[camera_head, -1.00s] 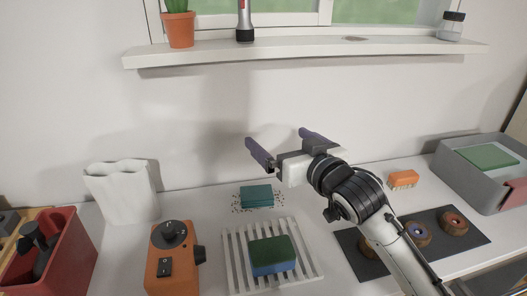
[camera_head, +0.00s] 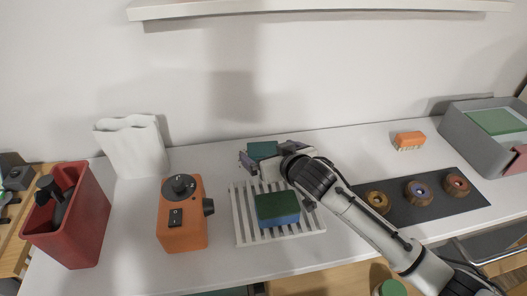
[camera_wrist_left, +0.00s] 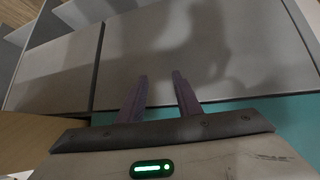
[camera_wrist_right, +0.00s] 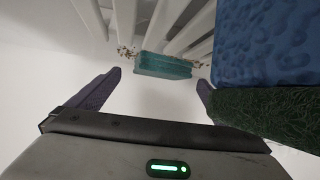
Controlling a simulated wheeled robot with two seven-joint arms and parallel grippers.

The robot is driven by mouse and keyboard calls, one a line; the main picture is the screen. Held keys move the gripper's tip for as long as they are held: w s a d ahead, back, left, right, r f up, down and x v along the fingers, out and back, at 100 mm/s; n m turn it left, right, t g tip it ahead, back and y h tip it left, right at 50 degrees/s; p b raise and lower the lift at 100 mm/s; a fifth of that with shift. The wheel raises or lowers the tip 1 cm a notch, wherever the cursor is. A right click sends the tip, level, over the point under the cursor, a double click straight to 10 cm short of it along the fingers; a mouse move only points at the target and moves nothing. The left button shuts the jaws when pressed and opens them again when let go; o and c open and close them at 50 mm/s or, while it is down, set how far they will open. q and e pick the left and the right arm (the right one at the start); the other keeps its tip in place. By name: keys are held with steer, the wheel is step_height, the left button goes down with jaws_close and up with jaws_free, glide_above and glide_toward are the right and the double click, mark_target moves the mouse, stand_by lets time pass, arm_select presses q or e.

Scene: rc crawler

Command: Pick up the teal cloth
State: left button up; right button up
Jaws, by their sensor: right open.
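The teal cloth (camera_head: 262,150) is a small folded block lying on the white counter behind the slatted rack. It also shows in the right wrist view (camera_wrist_right: 165,65), ahead of the fingers and toward the gap between them, with brown crumbs at its ends. My right gripper (camera_head: 268,160) is open and low over the counter at the cloth, partly hiding it in the head view. Its fingers (camera_wrist_right: 160,80) stand wide apart with nothing clamped; contact with the cloth cannot be told. My left gripper (camera_wrist_left: 160,76) has a narrow empty gap between its fingers, facing grey panels.
A green-and-blue sponge (camera_head: 277,209) lies on the white rack (camera_head: 243,213), close to my right gripper. An orange device (camera_head: 181,215), a white vase (camera_head: 133,148) and a red bin (camera_head: 87,226) stand left. An orange brush (camera_head: 409,140), a dark mat (camera_head: 397,208) and a grey tray (camera_head: 468,135) are right.

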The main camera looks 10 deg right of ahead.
mark_target(263, 152)
steer(key=shift+x, duration=1.3)
steer(key=c, duration=1)
steer(key=shift+r, duration=0.15)
